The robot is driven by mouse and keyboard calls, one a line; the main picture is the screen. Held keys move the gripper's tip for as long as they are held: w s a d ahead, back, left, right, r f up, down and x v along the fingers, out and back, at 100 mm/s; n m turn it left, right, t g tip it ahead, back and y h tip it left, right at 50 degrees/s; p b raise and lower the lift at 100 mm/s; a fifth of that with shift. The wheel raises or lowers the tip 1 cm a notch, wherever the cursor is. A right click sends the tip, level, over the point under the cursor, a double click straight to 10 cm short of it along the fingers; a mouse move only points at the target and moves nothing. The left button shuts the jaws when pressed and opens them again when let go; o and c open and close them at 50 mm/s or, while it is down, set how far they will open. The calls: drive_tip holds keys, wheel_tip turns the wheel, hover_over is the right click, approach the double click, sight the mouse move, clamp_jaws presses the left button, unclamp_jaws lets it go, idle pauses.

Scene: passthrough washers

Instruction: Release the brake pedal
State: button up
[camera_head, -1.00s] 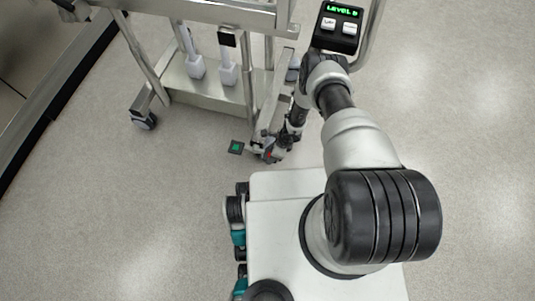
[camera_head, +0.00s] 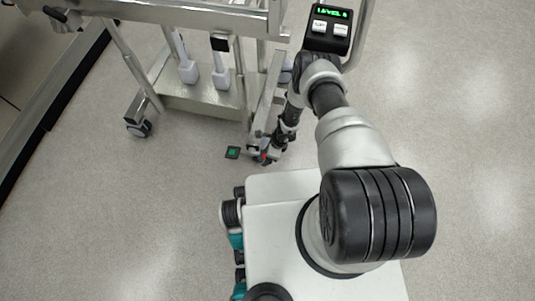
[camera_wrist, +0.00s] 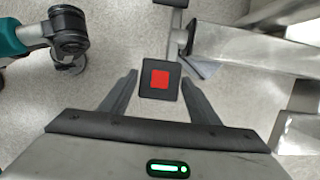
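A black pedal with a red square (camera_wrist: 160,79) is in the middle of the wrist view. It lies between the two fingers of my gripper (camera_wrist: 159,82), with gaps on both sides. The fingers are spread and hold nothing. In the head view a bit of red (camera_head: 264,156) shows at my gripper (camera_head: 268,150), mostly hidden by the wrist. A second pedal with a green square (camera_head: 232,152) sits just left of it, low beside the metal cart (camera_head: 200,102). Which pedal is the brake is not labelled.
The cart's metal frame and bars (camera_wrist: 240,48) are close on the right in the wrist view. A caster wheel (camera_head: 139,128) stands at its left corner. A control box (camera_head: 329,28) with a lit "LEVEL" display is above my arm. Floor on both sides is clear.

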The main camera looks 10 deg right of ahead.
drive_tip(key=shift+o, duration=1.1)
drive_tip(key=p+v, duration=1.1)
drive_tip(key=v, duration=0.6)
drive_tip(key=shift+d+r, duration=0.2)
drive_tip(key=shift+s, duration=0.15)
